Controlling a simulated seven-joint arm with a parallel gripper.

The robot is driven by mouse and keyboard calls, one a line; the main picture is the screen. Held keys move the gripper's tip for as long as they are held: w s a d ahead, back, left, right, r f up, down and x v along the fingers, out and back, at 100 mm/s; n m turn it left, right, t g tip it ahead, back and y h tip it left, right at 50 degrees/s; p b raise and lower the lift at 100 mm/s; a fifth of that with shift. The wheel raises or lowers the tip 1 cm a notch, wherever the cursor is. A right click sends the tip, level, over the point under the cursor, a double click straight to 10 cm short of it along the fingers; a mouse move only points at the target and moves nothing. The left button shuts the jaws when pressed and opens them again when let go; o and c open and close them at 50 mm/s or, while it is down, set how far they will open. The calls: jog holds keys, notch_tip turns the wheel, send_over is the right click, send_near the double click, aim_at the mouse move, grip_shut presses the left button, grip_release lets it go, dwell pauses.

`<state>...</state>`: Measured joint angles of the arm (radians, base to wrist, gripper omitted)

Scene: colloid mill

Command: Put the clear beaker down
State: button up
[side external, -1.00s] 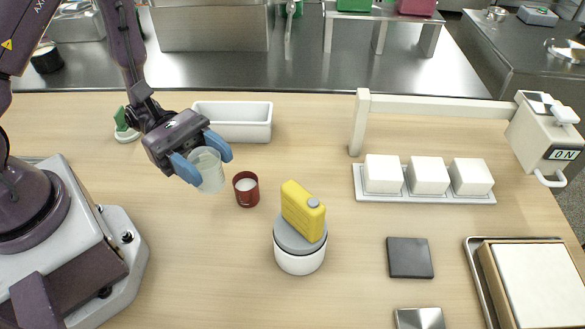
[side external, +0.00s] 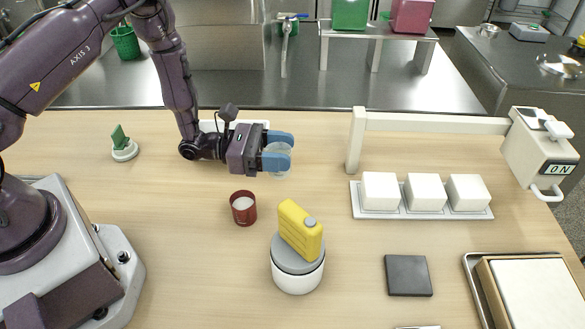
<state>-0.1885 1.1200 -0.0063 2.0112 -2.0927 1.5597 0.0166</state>
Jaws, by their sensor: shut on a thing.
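My gripper (side external: 280,152) has blue fingers and points to the right. It is shut on the clear beaker (side external: 281,174), which is mostly hidden behind the fingers; only its edges show. The gripper and beaker are right of and behind the red cup (side external: 243,208) in the side external view. I cannot tell whether the beaker's base touches the table (side external: 180,230).
A tray with white blocks (side external: 425,212) and a post with an arm (side external: 356,140) stand to the right. A white bin (side external: 208,126) is mostly hidden behind my gripper.

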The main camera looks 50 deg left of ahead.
jog(key=w+f, duration=0.2)
jog(key=shift+w+d+f, duration=0.15)
jog(key=shift+d+f, duration=0.05)
jog(key=shift+f, duration=0.1)
jog(key=shift+w+f, duration=0.15)
jog(key=shift+f, duration=0.75)
jog(key=shift+w+f, duration=0.1)
jog(key=shift+f, duration=0.8)
jog(key=shift+f, duration=0.15)
jog(key=o, duration=0.9)
jog(key=shift+o, duration=0.2)
